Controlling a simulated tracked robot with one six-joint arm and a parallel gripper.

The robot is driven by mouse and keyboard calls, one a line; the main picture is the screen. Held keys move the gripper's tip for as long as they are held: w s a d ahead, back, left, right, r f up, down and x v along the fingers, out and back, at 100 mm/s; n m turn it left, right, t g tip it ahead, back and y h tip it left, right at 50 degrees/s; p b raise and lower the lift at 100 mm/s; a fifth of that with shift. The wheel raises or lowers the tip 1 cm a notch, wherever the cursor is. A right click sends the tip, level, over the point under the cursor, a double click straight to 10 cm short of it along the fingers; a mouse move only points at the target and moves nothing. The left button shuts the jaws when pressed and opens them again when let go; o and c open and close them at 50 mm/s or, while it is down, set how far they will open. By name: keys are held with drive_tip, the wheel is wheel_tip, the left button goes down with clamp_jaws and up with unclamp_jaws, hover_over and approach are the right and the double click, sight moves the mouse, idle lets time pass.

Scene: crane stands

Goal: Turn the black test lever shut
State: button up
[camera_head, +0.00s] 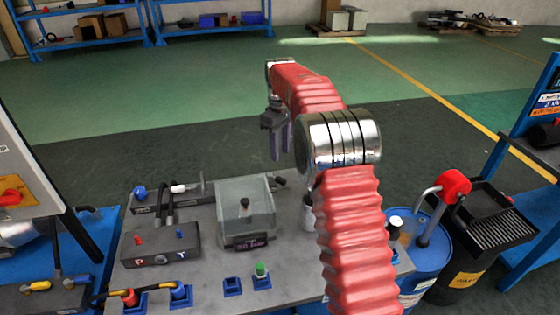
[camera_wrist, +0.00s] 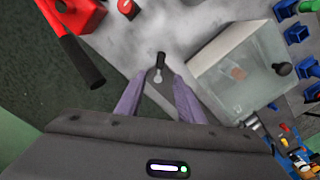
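In the wrist view a small black lever (camera_wrist: 159,62) stands on a pale grey fitting on the bench, framed between my fingertips. I take it to be the test lever. A dark knob behind the clear box in the head view (camera_head: 280,181) seems to be the same part. My gripper (camera_head: 278,150) points down above the bench's back edge. In the wrist view its two purple-grey fingers (camera_wrist: 157,82) are apart with nothing held between them. They appear to be above the lever, and I cannot see contact.
A clear box (camera_head: 243,203) stands beside the lever, with a black knob (camera_wrist: 283,69). A red block (camera_wrist: 75,14) with a long black bar (camera_wrist: 83,62) is on the lever's other side. My arm hides part of the bench (camera_head: 210,262). A blue barrel (camera_head: 422,250) stands at the right.

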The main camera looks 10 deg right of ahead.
wheel_tip(320, 180, up, 2)
drive_tip(key=shift+r, duration=0.25)
drive_tip(key=shift+c, duration=0.6)
